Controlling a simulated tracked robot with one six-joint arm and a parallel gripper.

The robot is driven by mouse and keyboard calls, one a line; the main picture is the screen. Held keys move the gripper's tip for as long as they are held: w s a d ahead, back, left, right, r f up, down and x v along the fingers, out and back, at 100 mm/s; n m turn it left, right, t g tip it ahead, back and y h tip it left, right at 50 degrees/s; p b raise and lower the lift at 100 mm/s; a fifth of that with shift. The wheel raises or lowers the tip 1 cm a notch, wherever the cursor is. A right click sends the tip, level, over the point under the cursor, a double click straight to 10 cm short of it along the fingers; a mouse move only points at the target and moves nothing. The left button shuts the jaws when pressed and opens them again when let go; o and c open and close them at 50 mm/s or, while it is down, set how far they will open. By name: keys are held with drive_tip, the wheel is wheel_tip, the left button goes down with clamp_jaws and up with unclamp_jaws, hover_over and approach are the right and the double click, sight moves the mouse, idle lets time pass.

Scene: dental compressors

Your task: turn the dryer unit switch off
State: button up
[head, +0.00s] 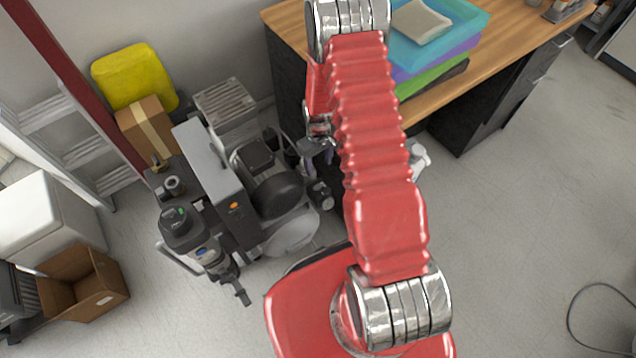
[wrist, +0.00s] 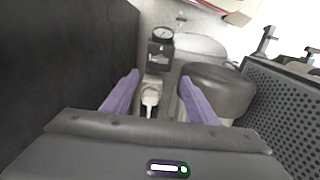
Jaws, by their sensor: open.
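The compressor set stands on the floor at left centre in the head view. Its tall grey housing (head: 212,165) carries a small orange switch (head: 236,205) low on its front; I cannot tell for certain that this is the dryer unit switch, nor its position. My gripper (wrist: 160,77) is open, with two purple fingers spread and nothing held. Between and beyond the fingers are a white fitting (wrist: 150,96), a dark block (wrist: 159,57) and a round gauge (wrist: 163,34). In the head view the gripper is partly hidden behind my red arm. The orange switch does not show in the wrist view.
A dark desk side (wrist: 65,70) is close on the left in the wrist view. A dark grey cylinder (wrist: 217,88) and a perforated panel (wrist: 285,110) are on the right.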

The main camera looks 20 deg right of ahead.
sight(318, 185)
drive_tip(key=shift+f, duration=6.65)
drive_tip(key=shift+a, duration=0.1)
drive_tip(key=c, duration=1.1)
